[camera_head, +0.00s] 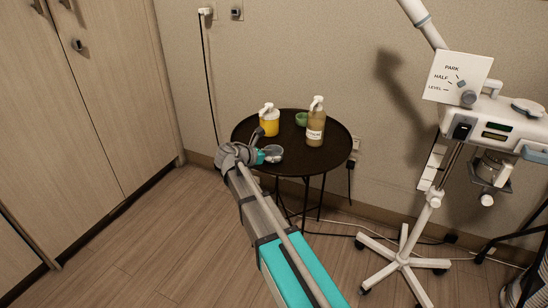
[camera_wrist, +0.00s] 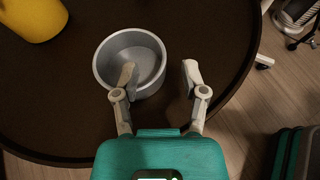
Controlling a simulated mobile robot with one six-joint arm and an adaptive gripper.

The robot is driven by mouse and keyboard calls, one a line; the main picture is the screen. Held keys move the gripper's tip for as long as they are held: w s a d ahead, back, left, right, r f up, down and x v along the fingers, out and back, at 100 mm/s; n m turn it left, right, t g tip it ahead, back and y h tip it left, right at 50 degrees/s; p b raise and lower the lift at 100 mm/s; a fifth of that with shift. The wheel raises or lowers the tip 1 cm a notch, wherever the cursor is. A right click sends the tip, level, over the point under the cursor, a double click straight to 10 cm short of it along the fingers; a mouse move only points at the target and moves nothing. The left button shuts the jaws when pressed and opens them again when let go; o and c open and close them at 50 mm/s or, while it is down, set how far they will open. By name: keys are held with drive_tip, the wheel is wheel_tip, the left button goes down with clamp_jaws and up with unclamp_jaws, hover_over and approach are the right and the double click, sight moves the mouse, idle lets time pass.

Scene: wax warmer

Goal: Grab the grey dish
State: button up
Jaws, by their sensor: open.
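The grey dish (camera_wrist: 150,46) is a small round open bowl on the dark round table (camera_wrist: 220,40). In the wrist view my gripper (camera_wrist: 159,74) is open, with its left finger overlapping the dish and its right finger to the right of the dish's wall. I cannot tell whether the left finger is inside the dish or above it. In the head view the dish (camera_head: 272,153) is near the table's front edge, partly hidden by my gripper (camera_head: 262,156).
On the table (camera_head: 285,165) stand a yellow pump bottle (camera_head: 269,122), a tan pump bottle (camera_head: 316,126) and a small green bowl (camera_head: 301,119). A white wheeled stand with a device (camera_head: 500,118) is at the right. Cabinet doors (camera_head: 90,90) are at the left. Cables lie on the floor.

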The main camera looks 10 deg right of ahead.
sight(281, 155)
drive_tip(key=shift+b+x, duration=0.5)
drive_tip(key=shift+x, duration=1.25)
drive_tip(key=shift+a, duration=0.1)
clamp_jaws()
